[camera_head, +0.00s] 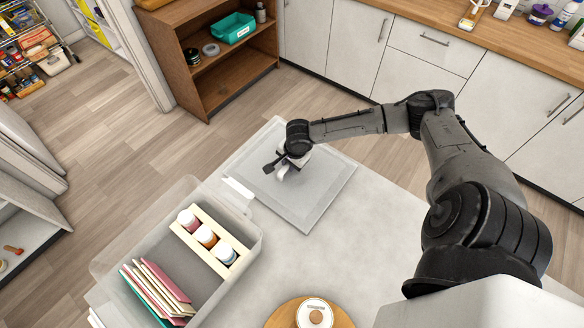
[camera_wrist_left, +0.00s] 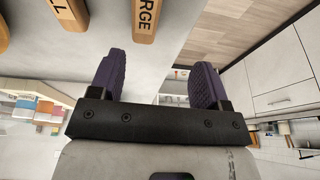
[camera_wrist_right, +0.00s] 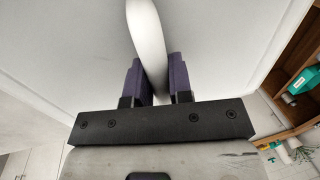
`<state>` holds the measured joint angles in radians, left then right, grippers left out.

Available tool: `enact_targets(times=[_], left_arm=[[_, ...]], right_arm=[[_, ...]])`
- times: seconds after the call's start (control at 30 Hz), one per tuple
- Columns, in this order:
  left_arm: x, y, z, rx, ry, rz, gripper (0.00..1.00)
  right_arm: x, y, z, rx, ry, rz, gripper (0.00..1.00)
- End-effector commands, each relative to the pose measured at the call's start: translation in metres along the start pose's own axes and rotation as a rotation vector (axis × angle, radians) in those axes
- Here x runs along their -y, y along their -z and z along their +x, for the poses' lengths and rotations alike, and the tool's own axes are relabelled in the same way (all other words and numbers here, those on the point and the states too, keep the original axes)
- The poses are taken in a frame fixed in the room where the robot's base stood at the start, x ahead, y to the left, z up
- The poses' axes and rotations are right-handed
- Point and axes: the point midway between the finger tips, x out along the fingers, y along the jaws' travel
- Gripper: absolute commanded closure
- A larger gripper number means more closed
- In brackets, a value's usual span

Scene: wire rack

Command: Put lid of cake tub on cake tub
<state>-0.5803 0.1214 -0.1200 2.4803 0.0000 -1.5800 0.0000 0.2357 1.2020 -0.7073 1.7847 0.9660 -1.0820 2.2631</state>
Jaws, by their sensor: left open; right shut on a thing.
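The cake tub (camera_head: 258,240) is a clear open box at the lower left of the head view. It holds several jars and a stack of coloured flat items. The lid (camera_head: 325,185) is a pale translucent square panel with a white handle, behind and right of the tub. My right gripper (camera_head: 284,169) is shut on the lid's handle; the white handle (camera_wrist_right: 148,40) also shows between its fingers in the right wrist view. I cannot tell whether the lid touches the table. My left gripper (camera_wrist_left: 155,75) is open and empty in the left wrist view, outside the head view.
The pale table (camera_head: 375,235) has free room right of the tub. A round wooden board (camera_head: 279,318) with a white round item (camera_head: 315,313) stands at the front. Wooden pieces with lettering (camera_wrist_left: 147,18) show near my left gripper. A brown shelf (camera_head: 205,75) stands beyond.

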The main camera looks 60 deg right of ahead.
Motion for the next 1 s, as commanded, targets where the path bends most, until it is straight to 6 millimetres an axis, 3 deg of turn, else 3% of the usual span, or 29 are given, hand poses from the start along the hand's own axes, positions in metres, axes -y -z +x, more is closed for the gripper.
enact_targets(times=[1.0], left_arm=[[-0.001, 0.009, -0.027, -0.001, -0.006, -0.008, 0.30]], right_arm=[[0.004, 0.000, -0.019, 0.000, 0.001, 0.000, 1.00]])
